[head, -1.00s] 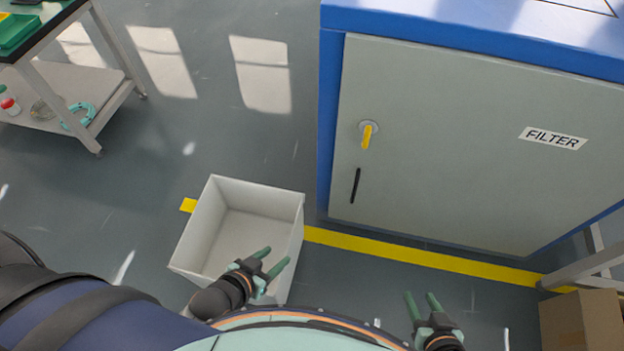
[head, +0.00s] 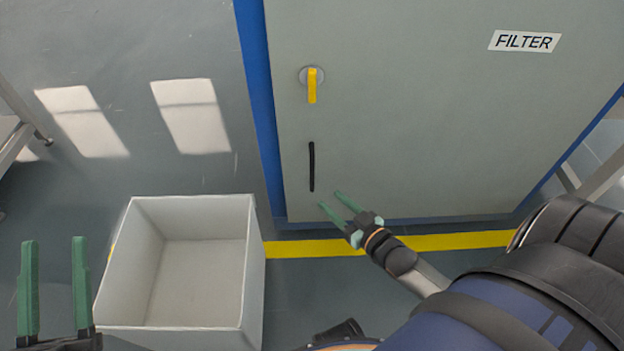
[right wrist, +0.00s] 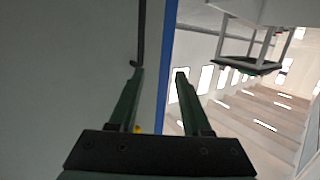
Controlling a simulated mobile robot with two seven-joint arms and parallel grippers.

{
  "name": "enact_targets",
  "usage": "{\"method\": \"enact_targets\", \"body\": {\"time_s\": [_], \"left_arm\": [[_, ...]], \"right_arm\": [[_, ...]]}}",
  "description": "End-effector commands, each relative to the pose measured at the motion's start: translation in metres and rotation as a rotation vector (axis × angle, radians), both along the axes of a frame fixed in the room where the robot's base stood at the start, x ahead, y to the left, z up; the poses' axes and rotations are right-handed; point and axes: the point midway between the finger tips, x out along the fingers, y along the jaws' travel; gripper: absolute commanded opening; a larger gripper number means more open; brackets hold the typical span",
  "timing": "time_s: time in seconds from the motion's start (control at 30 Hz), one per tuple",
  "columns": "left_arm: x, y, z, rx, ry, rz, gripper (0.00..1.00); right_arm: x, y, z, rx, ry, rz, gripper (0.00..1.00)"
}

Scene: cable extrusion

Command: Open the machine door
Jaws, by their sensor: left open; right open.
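A yellow latch handle (head: 312,86) on a round plate points straight down. A black vertical pull handle (head: 311,166) sits below it. My right gripper (head: 334,200) is open and empty, just below the pull handle in the head view. In the right wrist view the handle (right wrist: 140,40) lies ahead of the left finger of my right gripper (right wrist: 157,75); contact cannot be told. My left gripper (head: 54,242) is open and empty at lower left.
An empty white bin (head: 248,285) stands on the floor left of the door, between my grippers. A yellow floor line (head: 450,241) runs along the machine's base. A table leg (head: 22,110) shows at far left. The floor left of the machine is otherwise clear.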

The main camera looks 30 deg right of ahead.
Motion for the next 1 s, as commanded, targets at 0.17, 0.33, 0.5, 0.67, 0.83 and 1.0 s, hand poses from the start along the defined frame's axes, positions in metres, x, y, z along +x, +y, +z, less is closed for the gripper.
{"method": "enact_targets", "body": {"time_s": [0.17,0.33,0.5,0.67,0.83,1.0], "left_arm": [[-0.029,-0.006,0.004,-0.017,-0.208,-0.049,0.5],[-0.046,-0.008,0.015,-0.026,-0.306,-0.073,0.5],[-0.049,-0.009,0.015,-0.026,-0.325,-0.077,0.5],[-0.048,-0.01,0.002,-0.016,-0.32,-0.075,0.5],[-0.048,-0.012,-0.014,-0.005,-0.315,-0.071,0.5],[-0.047,-0.013,-0.027,0.008,-0.309,-0.068,0.5]], "right_arm": [[0.015,-0.025,-0.033,0.002,-0.105,-0.012,0.48],[0.02,-0.036,-0.036,0.006,-0.155,-0.015,0.48],[0.031,-0.038,-0.035,0.006,-0.168,-0.015,0.48],[0.058,-0.037,-0.036,0.006,-0.17,-0.015,0.48],[0.093,-0.035,-0.036,0.005,-0.169,-0.015,0.48],[0.122,-0.034,-0.036,0.005,-0.167,-0.016,0.48]]}}
